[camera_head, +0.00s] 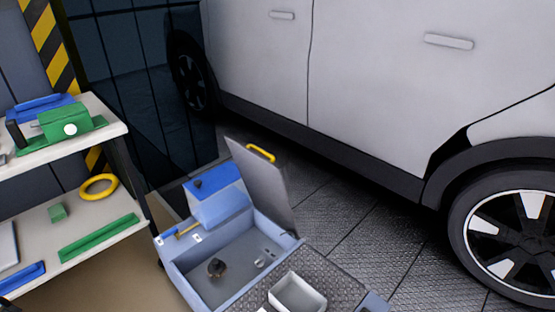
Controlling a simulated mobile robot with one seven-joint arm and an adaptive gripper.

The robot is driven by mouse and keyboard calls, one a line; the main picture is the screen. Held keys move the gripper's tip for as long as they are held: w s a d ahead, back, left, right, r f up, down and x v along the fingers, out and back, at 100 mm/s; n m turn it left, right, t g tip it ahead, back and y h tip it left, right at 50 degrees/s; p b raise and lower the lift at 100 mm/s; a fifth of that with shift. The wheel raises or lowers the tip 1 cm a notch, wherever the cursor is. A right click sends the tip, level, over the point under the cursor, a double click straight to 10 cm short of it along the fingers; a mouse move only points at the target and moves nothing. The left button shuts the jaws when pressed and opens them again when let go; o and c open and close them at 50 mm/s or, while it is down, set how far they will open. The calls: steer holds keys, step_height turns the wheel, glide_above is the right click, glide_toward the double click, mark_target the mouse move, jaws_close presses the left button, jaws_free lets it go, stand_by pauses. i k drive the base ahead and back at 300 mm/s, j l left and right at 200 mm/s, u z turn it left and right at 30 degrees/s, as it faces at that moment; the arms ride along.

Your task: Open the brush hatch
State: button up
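A light blue open-topped machine body (183,285) stands at the bottom centre. A grey panel (258,187) with a yellow handle (261,153) stands steeply raised along its far side, leaning slightly; it looks like the hatch, though no label confirms this. The compartment (232,287) beside it is uncovered. Inside are a small dark round part (217,268) and small pale fittings (265,259). A blue-topped box (217,196) with a dark knob is at the back left corner, near a small yellow lever (187,230). My gripper is not in view.
A white open tray (297,294) sits on a dark textured surface right of the compartment. A shelf unit (85,155) with green and blue parts and a yellow ring (99,187) stands at left. A white car (370,95) stands behind; tiled floor (350,225) between is clear.

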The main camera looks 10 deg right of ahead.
mark_target(265, 182)
steer(key=k+l, duration=0.1)
steer(key=l, duration=0.3)
steer(key=k+l, duration=0.1)
steer(key=l, duration=0.3)
steer(key=k+l, duration=0.1)
steer(key=l, duration=0.25)
steer(key=i+l, duration=0.1)
steer(key=l, duration=0.55)
steer(key=l+u, duration=0.1)
steer(key=l, duration=0.5)
steer(key=i+l, duration=0.2)
steer(key=l, duration=0.2)
steer(key=i+l, duration=0.25)
steer(key=i+l+u, duration=0.1)
steer(key=l, duration=0.35)
steer(key=i+l, duration=0.25)
steer(key=i, duration=0.25)
steer(key=i+l, duration=0.25)
steer(key=i, duration=0.3)
